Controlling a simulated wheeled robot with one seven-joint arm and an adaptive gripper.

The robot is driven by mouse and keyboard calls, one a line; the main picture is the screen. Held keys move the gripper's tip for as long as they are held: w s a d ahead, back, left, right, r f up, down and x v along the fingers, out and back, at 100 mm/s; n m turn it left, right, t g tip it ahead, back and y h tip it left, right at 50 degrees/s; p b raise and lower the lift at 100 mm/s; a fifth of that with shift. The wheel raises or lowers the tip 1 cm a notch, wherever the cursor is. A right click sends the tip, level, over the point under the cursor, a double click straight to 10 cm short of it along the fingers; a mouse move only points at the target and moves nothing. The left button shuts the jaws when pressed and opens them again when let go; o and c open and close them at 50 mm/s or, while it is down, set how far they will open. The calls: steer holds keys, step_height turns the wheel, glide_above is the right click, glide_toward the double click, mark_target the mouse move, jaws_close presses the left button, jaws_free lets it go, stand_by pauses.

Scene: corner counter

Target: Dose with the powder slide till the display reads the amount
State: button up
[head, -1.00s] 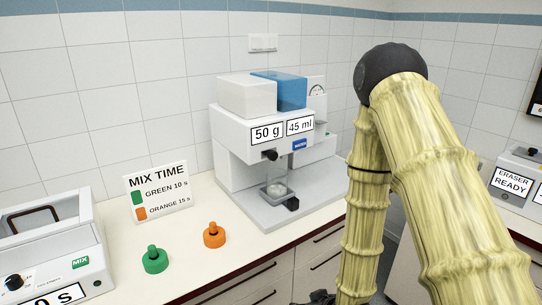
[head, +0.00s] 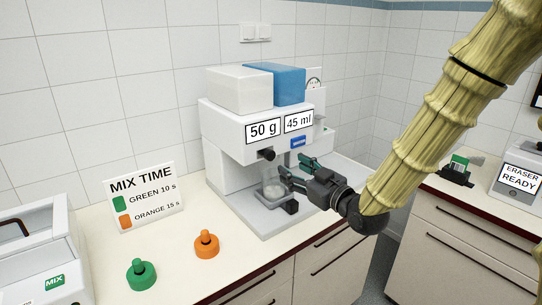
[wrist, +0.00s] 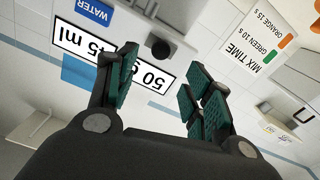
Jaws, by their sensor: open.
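The white dosing machine (head: 225,130) stands on the counter with a white box and a blue box on top. Its front panels read 50 g (head: 263,131) and 45 ml (head: 299,122); both show upside down in the wrist view. A black round knob (head: 268,154) sticks out under the 50 g panel and appears between my fingers in the wrist view (wrist: 160,48). A clear cup (head: 272,189) stands on the machine's base below the knob. My gripper (head: 296,169) is open and empty, just right of the cup and knob; I cannot tell whether it touches them.
A MIX TIME sign (head: 146,196), a green knobbed piece (head: 141,274) and an orange one (head: 207,244) stand to the left. The mixer (head: 35,255) is at far left, the eraser unit (head: 519,180) at right.

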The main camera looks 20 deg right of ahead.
mark_target(272, 156)
steer(key=p+x, duration=0.2)
steer(key=x, duration=0.8)
steer(key=shift+w+a+p, duration=0.2)
steer(key=shift+w+p, duration=0.15)
steer(key=shift+p, duration=0.05)
